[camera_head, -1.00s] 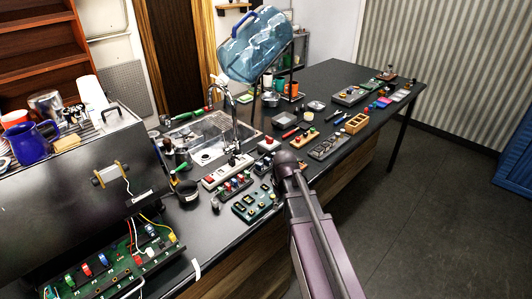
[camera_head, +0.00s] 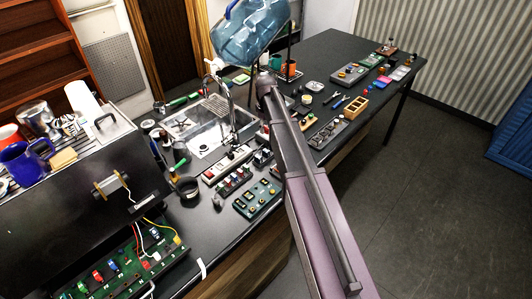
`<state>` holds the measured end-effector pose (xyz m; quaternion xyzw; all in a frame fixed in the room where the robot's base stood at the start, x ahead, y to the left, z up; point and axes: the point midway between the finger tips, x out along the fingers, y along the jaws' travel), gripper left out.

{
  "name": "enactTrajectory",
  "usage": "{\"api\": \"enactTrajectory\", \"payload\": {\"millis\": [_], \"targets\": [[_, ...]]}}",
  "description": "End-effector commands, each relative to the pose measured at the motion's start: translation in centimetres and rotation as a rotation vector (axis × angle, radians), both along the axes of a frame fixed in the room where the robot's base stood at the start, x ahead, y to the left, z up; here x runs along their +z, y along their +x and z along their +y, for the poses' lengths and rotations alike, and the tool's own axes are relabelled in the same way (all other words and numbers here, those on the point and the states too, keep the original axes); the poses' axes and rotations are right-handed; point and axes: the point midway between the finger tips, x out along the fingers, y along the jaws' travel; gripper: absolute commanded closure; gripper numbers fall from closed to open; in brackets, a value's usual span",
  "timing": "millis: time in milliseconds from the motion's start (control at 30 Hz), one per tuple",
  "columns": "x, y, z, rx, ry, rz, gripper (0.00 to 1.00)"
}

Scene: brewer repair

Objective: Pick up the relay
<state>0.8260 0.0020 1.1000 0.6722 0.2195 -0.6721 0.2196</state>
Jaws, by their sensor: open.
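I cannot tell for sure which part is the relay. Small coloured blocks sit on the green circuit board (camera_head: 128,270) inside the open front of the black brewer (camera_head: 70,190), among them a red block (camera_head: 98,275) and a blue block (camera_head: 112,265). More small blocks sit on a rack (camera_head: 234,181) and on a dark green board (camera_head: 257,200) on the bench. My arm reaches from the lower right up over the bench, and its far joint is near the sink. My gripper is not visible; the arm may hide it.
The black bench (camera_head: 330,55) runs to the back right. A sink (camera_head: 205,130) with a tall tap and a blue water bottle (camera_head: 250,35) stand behind. A wooden tray (camera_head: 354,108) and several small items lie to the right of my arm. Open floor (camera_head: 430,190) is at right.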

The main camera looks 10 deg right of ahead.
Motion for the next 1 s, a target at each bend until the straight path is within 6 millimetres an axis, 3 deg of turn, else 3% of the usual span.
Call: {"api": "enactTrajectory", "payload": {"millis": [367, 1000], "targets": [[-1.0, 0.0, 0.0, -0.001, 0.000, 0.000, 0.51], [-5.8, 0.0, 0.0, -0.002, 0.000, 0.000, 0.51]]}}
